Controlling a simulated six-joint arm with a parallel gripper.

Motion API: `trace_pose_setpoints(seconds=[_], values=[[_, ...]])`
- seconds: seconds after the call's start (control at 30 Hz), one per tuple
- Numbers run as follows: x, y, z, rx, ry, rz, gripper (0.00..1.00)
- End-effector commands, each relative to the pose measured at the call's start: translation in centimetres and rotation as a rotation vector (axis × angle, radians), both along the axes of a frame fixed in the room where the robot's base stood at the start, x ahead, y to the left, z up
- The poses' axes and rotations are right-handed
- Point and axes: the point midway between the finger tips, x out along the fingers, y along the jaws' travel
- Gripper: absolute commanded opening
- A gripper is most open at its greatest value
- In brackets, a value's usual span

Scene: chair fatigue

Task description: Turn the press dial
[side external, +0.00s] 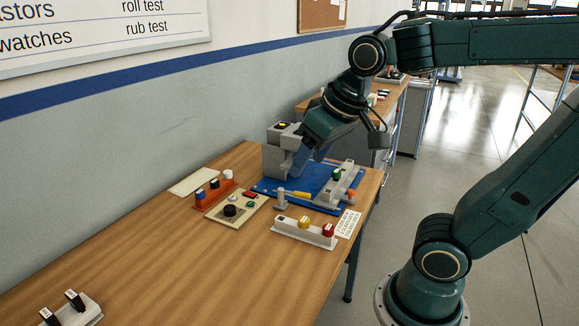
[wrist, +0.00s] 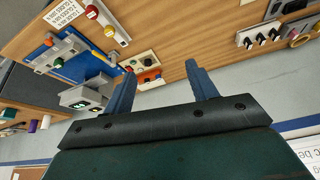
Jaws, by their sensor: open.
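A black round dial (side external: 230,210) stands on a beige panel (side external: 246,212) with a red and a green control, near the middle of the table. In the wrist view the dial (wrist: 147,62) shows beyond the fingertips, nearer the left finger. My gripper (side external: 299,168) is above the table by the grey press-like fixture (side external: 277,160), to the right of and farther back than the dial. The wrist view shows its blue fingers (wrist: 161,68) wide apart with nothing between them. It is clear of the dial. In the side view the fingertips are partly lost against the fixture and blue mat.
An orange rack (side external: 214,194) with coloured pieces stands beside the panel. A blue mat (side external: 270,188) carries the fixture and a grey clamp-like part (side external: 333,187). A white block with yellow and red knobs (side external: 303,232) is in front. The table's left part is mostly bare.

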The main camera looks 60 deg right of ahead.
Motion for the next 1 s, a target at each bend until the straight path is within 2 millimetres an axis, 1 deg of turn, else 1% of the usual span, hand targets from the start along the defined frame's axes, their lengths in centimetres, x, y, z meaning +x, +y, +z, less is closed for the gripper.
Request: trace_pose_setpoints(seconds=[0.03, 0.23, 0.47, 0.77, 1.0], values=[[1.2, -0.3, 0.1, 0.004, 0.008, -0.027, 0.57], [5.5, -1.3, 0.0, 0.019, 0.028, -0.137, 0.57], [10.5, -2.7, -0.9, 0.030, 0.045, -0.260, 0.57], [16.9, -4.5, -3.6, 0.038, 0.062, -0.421, 0.57], [21.7, -6.1, -6.9, 0.036, 0.072, -0.548, 0.57]])
